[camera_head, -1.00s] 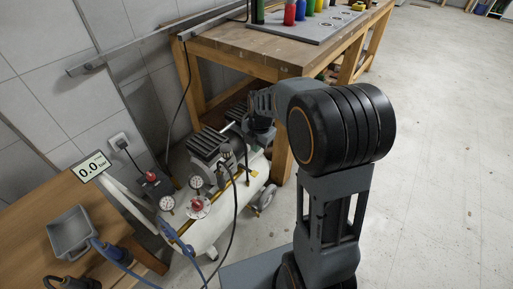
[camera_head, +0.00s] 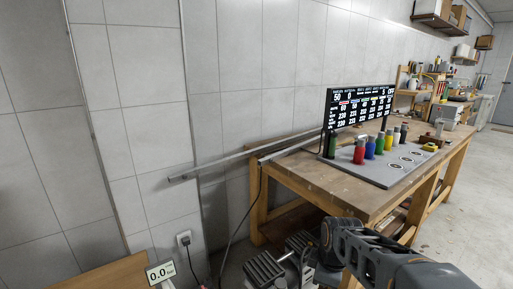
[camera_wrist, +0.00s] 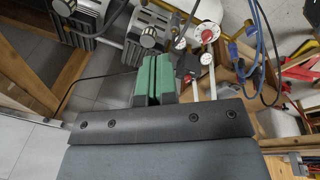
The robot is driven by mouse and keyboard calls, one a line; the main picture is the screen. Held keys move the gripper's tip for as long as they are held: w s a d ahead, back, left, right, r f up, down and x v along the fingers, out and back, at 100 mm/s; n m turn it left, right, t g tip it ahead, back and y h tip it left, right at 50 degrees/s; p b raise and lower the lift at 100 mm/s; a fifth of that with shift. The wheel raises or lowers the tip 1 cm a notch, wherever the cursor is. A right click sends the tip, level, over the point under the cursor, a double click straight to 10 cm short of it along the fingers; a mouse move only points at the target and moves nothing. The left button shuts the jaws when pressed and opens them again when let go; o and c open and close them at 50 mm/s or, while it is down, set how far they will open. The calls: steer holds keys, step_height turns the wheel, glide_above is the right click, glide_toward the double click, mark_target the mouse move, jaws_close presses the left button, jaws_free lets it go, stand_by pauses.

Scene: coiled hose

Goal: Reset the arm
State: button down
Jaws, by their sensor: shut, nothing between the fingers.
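My gripper (camera_wrist: 153,80) shows in the wrist view. Its two green-padded fingers are together with nothing between them. It hangs in the air over the area of the compressor (camera_wrist: 95,18), clear of it as far as I can tell. In the head view my arm reaches in from the bottom right, in front of the workbench (camera_head: 345,190); the gripper cannot be made out there. A blue coiled hose (camera_wrist: 258,50) hangs at the right of the wrist view, apart from the fingers.
The compressor's ribbed motor (camera_head: 265,270) stands low beside the workbench. Coloured bottles, such as a red one (camera_head: 359,152), stand on a grey board under a display (camera_head: 357,106). Open floor (camera_head: 470,210) lies at the right.

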steer(key=s+r+m+p, duration=0.4)
steer(key=r+m+p, duration=0.1)
steer(key=r+m, duration=0.1)
steer(key=s+r+m+t+p, duration=0.1)
steer(key=s+r+m+p, duration=0.4)
steer(key=r+m, duration=0.2)
steer(key=shift+a+r, duration=0.35)
steer(key=shift+r, duration=0.5)
